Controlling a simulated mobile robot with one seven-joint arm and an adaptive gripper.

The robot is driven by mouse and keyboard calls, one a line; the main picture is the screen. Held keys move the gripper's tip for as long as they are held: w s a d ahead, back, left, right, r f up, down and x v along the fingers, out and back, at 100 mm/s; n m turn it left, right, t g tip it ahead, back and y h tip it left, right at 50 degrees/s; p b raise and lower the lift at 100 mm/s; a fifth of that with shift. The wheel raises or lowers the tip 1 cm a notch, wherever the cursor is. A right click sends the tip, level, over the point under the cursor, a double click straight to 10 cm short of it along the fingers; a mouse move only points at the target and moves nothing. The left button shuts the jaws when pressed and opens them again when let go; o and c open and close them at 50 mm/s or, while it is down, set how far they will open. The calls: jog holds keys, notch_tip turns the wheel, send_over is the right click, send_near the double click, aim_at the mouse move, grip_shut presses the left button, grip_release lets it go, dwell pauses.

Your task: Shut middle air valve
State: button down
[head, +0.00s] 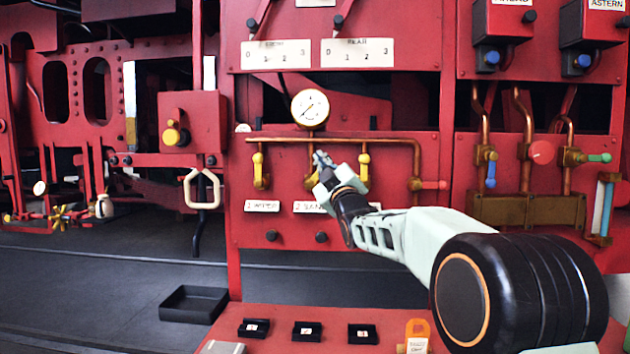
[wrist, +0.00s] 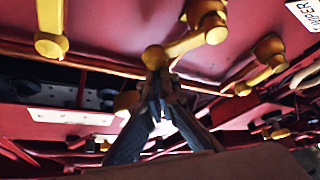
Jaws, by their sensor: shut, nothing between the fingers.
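Several small valves hang from a copper pipe (head: 340,141) under a round gauge on the red panel. The left valve (head: 260,170) and the right valve (head: 363,165) have upright yellow levers. The middle air valve (head: 310,180) is mostly hidden behind my gripper in the head view. My gripper (head: 322,158) is shut and empty in front of it. In the wrist view a yellow lever with a rounded end (wrist: 185,46), apparently the middle one, lies just beyond my shut fingertips (wrist: 158,84). I cannot tell whether they touch it.
A red-handled valve (head: 425,184) sits at the pipe's right end. The gauge (head: 310,108) is just above the pipe. White label plates (head: 262,206) lie below the valves. Copper pipes with valves (head: 525,150) stand farther right. Small black trays (head: 307,331) sit on the red ledge below.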

jog(key=d+f+m+t+h+b, duration=0.1)
jog(key=m+h+b, duration=0.3)
jog(key=m, duration=0.5)
jog(key=d+f+m+t+h+b, duration=0.1)
jog(key=d+f+m+h+b, duration=0.2)
jog(key=m+h, duration=0.4)
jog(key=shift+f+m+h+b, duration=0.3)
jog(key=shift+f+m+b, duration=0.5)
jog(key=shift+m, duration=0.1)
